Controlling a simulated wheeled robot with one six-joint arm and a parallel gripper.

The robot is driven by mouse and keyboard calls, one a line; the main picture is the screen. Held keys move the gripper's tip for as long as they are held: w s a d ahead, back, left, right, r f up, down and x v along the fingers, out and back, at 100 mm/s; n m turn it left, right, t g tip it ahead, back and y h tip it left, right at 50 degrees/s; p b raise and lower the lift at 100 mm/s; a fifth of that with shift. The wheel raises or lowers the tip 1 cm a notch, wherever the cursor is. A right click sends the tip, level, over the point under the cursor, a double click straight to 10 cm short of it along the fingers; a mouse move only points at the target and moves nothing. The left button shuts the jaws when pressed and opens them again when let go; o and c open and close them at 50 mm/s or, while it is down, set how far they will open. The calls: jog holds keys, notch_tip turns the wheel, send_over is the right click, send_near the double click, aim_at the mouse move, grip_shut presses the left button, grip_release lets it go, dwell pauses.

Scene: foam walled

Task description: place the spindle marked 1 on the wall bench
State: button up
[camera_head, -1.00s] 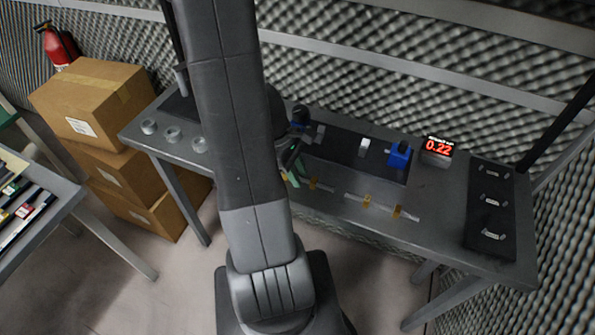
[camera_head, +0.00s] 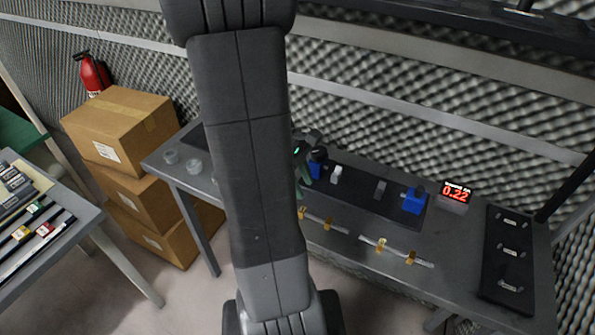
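The wall bench (camera_head: 455,235) is a grey metal table along the foam wall. On its dark mat (camera_head: 355,197) stand a blue block with a dark knob (camera_head: 414,200), a second blue one (camera_head: 317,162), a white block (camera_head: 336,174) and a grey block (camera_head: 380,188). Metal rods with amber pieces (camera_head: 396,251) lie along the front. I cannot read a 1 on anything, so I cannot tell which thing is the spindle. My gripper (camera_head: 303,180) is over the mat's left part, close to the second blue block. My arm mostly hides it, so its opening and any load are unclear.
A red display (camera_head: 456,192) reads 0.22. A dark panel with several metal handles (camera_head: 511,252) lies at the bench's right end. Clear round cups (camera_head: 171,157) sit at its left end. Stacked cartons (camera_head: 125,125) and a side table with tagged items (camera_head: 75,222) stand left.

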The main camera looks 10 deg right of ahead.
jog(key=shift+v, duration=1.4)
